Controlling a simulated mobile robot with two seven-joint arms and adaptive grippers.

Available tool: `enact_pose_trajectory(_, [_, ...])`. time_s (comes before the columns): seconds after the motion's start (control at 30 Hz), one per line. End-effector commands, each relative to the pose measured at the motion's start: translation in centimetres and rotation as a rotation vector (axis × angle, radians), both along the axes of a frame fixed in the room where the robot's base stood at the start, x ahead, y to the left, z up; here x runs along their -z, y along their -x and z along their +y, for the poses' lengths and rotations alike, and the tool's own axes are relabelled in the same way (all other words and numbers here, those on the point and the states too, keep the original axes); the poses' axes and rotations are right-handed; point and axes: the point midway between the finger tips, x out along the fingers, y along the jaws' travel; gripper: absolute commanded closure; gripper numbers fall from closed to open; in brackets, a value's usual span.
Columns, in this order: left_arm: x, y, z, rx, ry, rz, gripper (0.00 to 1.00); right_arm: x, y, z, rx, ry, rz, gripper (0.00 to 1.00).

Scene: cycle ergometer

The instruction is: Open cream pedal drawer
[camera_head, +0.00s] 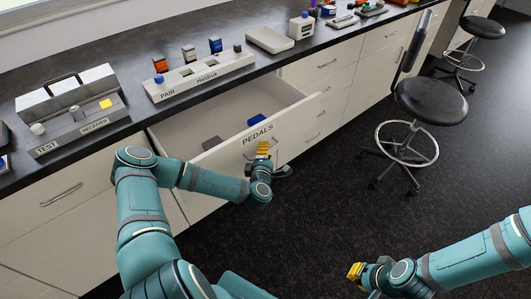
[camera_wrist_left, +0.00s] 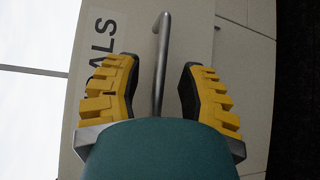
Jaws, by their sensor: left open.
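The cream pedal drawer (camera_head: 293,116), labelled PEDALS, stands pulled out from the cabinet with its inside showing. A blue object (camera_head: 256,120) and a grey object (camera_head: 212,142) lie in it. My left gripper (camera_head: 263,151) is at the drawer's front. In the left wrist view, its yellow fingers are apart, one on each side of the metal bar handle (camera_wrist_left: 160,65). A gap shows between the handle and each finger. The handle's lower end is hidden behind the gripper. My right gripper (camera_head: 356,271) is low at the right, away from the drawer; its fingers are too small to judge.
The dark counter (camera_head: 133,140) above holds a white PAIR/Holdruk rack (camera_head: 205,77), a grey TEST/RECEIVER unit (camera_head: 85,128) and a tray (camera_head: 270,40). Black stools (camera_head: 430,100) stand at the right. The dark floor (camera_head: 330,200) before the drawer is clear.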

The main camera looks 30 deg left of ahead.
Motion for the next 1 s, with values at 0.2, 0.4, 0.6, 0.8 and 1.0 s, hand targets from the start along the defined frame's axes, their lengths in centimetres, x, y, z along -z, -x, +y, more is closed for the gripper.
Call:
enact_pose_trajectory(0.2, [-0.1,0.9,-0.3,-0.001,0.0,0.0,0.6,0.0,0.0,0.0,0.0,0.0,0.0,1.0])
enact_pose_trajectory(0.4, [-0.6,4.3,-1.7,0.002,0.002,0.001,0.6,0.0,0.0,0.0,0.0,0.0,0.0,1.0])
enact_pose_trajectory(0.6, [-1.1,7.9,-3.2,0.002,0.001,0.002,0.6,0.0,0.0,0.0,0.0,0.0,0.0,1.0])
enact_pose_trajectory(0.8, [-1.5,10.3,-4.2,0.002,0.001,0.001,0.6,0.0,0.0,0.0,0.0,0.0,0.0,1.0])
enact_pose_trajectory(1.0, [-1.7,11.0,-4.5,0.001,0.0,0.0,0.6,0.0,0.0,0.0,0.0,0.0,0.0,1.0])
